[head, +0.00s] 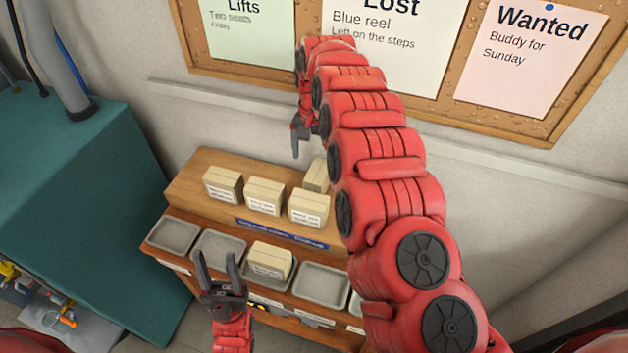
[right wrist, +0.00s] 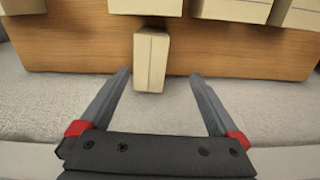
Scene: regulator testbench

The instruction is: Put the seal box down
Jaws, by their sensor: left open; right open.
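Several cream boxes with white labels stand on the wooden shelf's upper level; the labels are too small to read, so I cannot tell which is the seal box. One box (head: 316,174) sits behind the front row, near my right gripper (head: 301,140), which points down by the wall. In the right wrist view a narrow box (right wrist: 151,60) shows between and beyond the open fingertips of the right gripper (right wrist: 160,76), with gaps on both sides. My left gripper (head: 220,272) is open and empty before the lower trays. Another box (head: 270,259) sits in a lower tray.
The wooden shelf (head: 205,220) has a row of grey trays; one tray (head: 321,284) is empty. A teal cabinet (head: 90,200) stands at left. A cork noticeboard (head: 278,71) hangs behind. My right arm hides the shelf's right end.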

